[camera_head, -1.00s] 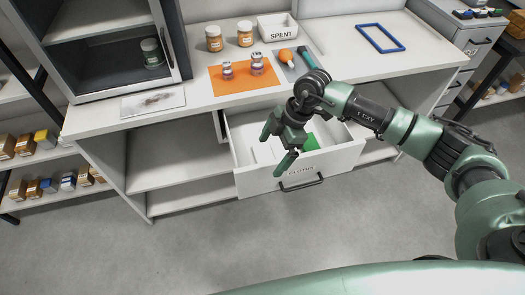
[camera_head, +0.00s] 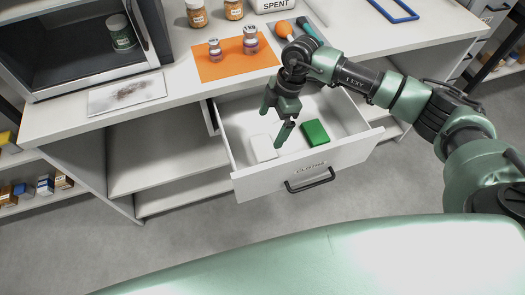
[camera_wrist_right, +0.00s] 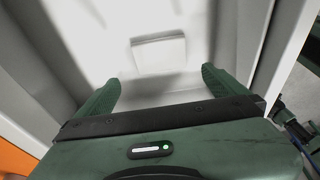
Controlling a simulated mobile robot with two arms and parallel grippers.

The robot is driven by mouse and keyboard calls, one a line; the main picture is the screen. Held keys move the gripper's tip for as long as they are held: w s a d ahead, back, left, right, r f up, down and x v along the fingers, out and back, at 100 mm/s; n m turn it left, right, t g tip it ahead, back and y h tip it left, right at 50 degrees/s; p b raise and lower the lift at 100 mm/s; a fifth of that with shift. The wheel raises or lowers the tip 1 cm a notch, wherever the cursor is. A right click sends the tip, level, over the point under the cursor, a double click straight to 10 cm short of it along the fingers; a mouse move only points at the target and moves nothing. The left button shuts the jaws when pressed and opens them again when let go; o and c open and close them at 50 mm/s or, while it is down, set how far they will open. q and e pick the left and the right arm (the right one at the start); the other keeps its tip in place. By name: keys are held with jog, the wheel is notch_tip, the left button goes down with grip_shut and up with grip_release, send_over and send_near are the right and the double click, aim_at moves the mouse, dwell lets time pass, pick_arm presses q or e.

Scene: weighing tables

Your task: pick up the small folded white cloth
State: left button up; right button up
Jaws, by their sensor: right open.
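The small folded white cloth (camera_head: 263,148) lies flat in the left part of the open drawer (camera_head: 338,157), whose front reads "CLOTHS". It also shows in the right wrist view (camera_wrist_right: 158,54), ahead of and between the fingertips. My right gripper (camera_head: 277,118) is open and empty, pointing down over the drawer, above and apart from the cloth. In the right wrist view my right gripper's fingers (camera_wrist_right: 158,85) stand wide apart. A green folded cloth (camera_head: 315,133) lies to the right of the white one in the same drawer. My left gripper is out of view.

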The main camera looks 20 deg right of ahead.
aim_at(263, 147)
notch_tip(263, 147, down, 2)
jog(key=shift+w+f+b, duration=0.1)
jog(key=shift+w+b, duration=0.05)
jog(key=shift+b, duration=0.4)
jog(key=shift+p+x, duration=0.4)
jog(key=shift+x, duration=3.4)
jog(key=shift+a, duration=0.1)
jog(key=c, duration=1.1)
